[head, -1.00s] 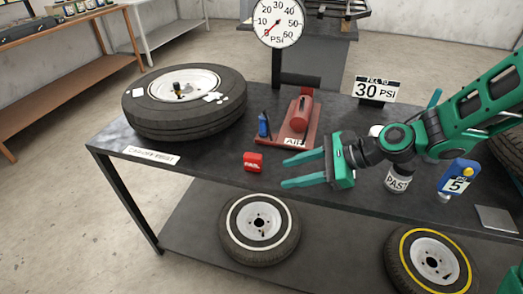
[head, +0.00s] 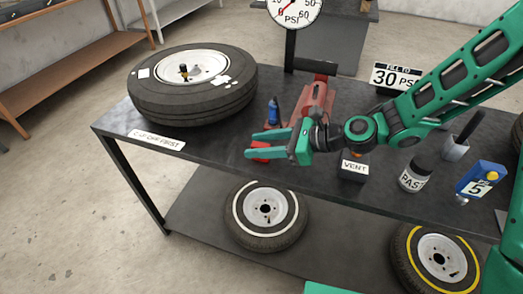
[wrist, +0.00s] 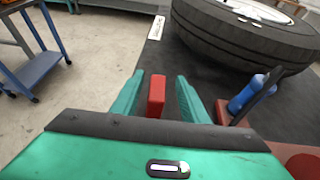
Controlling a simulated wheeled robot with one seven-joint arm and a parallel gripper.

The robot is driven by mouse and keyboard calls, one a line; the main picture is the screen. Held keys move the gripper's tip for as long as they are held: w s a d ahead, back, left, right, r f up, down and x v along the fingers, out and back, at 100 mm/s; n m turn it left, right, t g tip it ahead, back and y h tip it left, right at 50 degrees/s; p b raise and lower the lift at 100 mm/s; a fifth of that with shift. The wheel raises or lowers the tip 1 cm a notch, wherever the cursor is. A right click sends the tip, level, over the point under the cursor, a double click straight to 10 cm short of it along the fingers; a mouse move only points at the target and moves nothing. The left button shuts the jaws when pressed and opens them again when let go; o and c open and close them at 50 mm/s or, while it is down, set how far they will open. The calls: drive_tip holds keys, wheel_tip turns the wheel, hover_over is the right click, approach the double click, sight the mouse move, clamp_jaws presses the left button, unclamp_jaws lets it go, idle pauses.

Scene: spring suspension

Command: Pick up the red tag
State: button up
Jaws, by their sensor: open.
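The red tag (head: 260,151) is a small red block on the dark workbench near its front edge. In the head view my gripper partly covers it. In the wrist view the red tag (wrist: 156,94) stands between the two green fingers, with a visible gap on each side. My gripper (head: 268,143) is open, its fingers pointing left over the bench. It also shows in the wrist view (wrist: 158,97). The tag's lettering is hidden now.
A large tyre (head: 190,97) lies on the bench's left end, behind a white label strip (head: 157,139). A blue bottle (head: 273,112) and a red air pump (head: 317,103) stand just behind my gripper. A VENT block (head: 354,167) and paste can (head: 414,174) are to the right.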

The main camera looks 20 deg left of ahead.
drive_tip(key=shift+x, duration=1.8)
drive_tip(key=shift+s, duration=0.15)
clamp_jaws()
